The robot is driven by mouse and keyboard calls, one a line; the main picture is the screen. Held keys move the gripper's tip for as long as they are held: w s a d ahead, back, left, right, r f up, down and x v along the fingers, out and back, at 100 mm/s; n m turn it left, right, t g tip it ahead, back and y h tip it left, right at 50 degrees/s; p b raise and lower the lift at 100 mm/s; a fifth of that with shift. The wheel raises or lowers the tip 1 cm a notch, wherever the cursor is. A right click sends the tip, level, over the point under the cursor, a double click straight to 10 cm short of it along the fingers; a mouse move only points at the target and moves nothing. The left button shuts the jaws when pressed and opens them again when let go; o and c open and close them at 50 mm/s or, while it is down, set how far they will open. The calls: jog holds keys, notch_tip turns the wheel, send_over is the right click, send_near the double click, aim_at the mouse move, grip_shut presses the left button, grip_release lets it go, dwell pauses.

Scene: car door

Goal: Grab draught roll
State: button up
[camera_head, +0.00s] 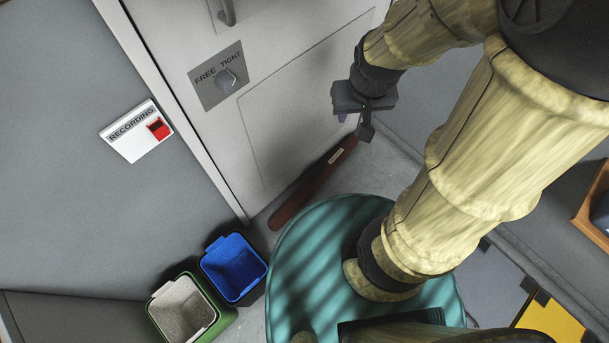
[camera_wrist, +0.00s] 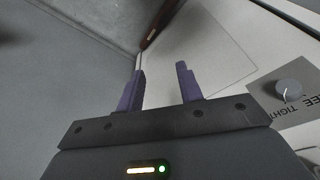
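The draught roll (camera_head: 308,190) is a long reddish-brown roll with a small pale label. It lies on the floor along the foot of the grey door (camera_head: 300,110). In the wrist view a stretch of the roll (camera_wrist: 158,22) shows beyond my left finger, at the top of the picture. My gripper (camera_head: 355,124) is near the door, by the upper right end of the roll. In the wrist view its two purple fingers (camera_wrist: 161,72) are apart with nothing between them. I cannot tell its exact height above the roll.
A plate with a knob marked FREE and TIGHT (camera_head: 218,76) is on the door. A RECORDING panel (camera_head: 136,130) with a red switch is on the left wall. A blue bin (camera_head: 233,268) and a green bin with a whitish liner (camera_head: 184,309) stand at lower left.

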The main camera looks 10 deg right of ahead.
jog(key=shift+w+a, duration=0.1)
jog(key=shift+w, duration=0.35)
jog(key=shift+o, duration=0.4)
jog(key=shift+s, duration=0.15)
jog(key=w+a+f+n+t+h+b, duration=0.2)
jog(key=w+f+n+b, duration=0.4)
jog(key=f+b, duration=1.2)
jog(key=w+a+f+n+t+h+b, duration=0.2)
jog(key=f+n+b, duration=0.9)
jog(key=f, duration=2.9)
jog(key=w+a+f+n+t+h+b, duration=0.2)
jog(key=w+a+f+n+h+b, duration=0.4)
jog(key=f+b, duration=2)
jog(key=w+a+f+n, duration=0.1)
jog(key=w+f+n, duration=0.2)
jog(key=f, duration=0.1)
jog(key=shift+w+a+t+b, duration=0.15)
jog(key=shift+w+t+b, duration=0.15)
jog(key=shift+w+b, duration=0.1)
